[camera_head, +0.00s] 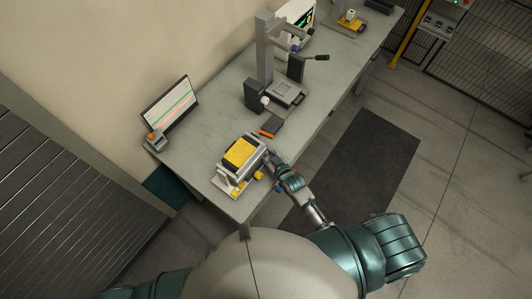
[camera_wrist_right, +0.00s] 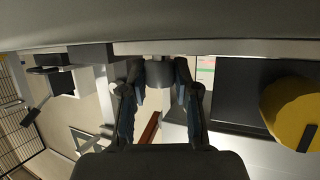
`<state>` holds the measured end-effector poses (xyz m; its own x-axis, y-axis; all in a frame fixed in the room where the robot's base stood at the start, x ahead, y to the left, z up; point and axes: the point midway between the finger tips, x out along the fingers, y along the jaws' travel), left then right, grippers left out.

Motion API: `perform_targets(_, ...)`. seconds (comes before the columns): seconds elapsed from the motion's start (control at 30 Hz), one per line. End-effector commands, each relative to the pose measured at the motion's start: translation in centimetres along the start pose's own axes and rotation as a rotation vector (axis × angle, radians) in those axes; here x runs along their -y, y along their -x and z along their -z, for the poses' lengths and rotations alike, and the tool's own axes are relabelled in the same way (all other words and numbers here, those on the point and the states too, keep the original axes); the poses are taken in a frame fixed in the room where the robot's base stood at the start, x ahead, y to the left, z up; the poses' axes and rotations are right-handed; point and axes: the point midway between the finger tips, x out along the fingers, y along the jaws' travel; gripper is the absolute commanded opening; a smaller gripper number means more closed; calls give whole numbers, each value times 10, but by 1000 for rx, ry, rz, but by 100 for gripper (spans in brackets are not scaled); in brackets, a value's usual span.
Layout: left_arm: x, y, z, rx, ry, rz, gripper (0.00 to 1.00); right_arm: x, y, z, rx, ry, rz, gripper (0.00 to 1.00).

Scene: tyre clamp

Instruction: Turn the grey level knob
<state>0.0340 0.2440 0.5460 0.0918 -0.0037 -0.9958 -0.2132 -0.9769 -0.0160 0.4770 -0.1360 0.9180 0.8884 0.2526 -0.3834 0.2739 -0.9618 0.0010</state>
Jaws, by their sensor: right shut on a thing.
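The grey level knob (camera_wrist_right: 160,72) shows in the right wrist view as a short grey cylinder under the edge of a device. My right gripper (camera_wrist_right: 159,80) has a finger on each side of it and is shut on it. In the head view my right gripper (camera_head: 271,161) is at the right side of the yellow-topped device (camera_head: 241,153), near the bench's front edge. The knob is hidden there by the gripper. My left gripper is not in view.
A yellow round knob (camera_wrist_right: 292,108) is to the right of the gripper in the wrist view. On the bench (camera_head: 200,160) stand a monitor (camera_head: 170,104), a lever press (camera_head: 265,50) and an orange-handled tool (camera_head: 268,130). A dark mat (camera_head: 365,160) lies on the floor.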

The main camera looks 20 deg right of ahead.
Motion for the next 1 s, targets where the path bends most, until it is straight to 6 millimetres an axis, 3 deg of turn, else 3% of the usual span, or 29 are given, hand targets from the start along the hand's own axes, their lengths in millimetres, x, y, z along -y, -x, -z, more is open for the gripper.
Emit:
perform_targets(0.03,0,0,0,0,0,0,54,0,0,2,-4,0,-1,0)
perform_targets(0.07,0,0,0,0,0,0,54,0,0,2,-4,0,0,37)
perform_targets(0.13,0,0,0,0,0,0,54,0,0,2,-4,0,0,55)
perform_targets(0.53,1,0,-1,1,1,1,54,1,6,0,1,0,2,55)
perform_targets(1.0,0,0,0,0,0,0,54,-2,72,0,-2,-1,1,55)
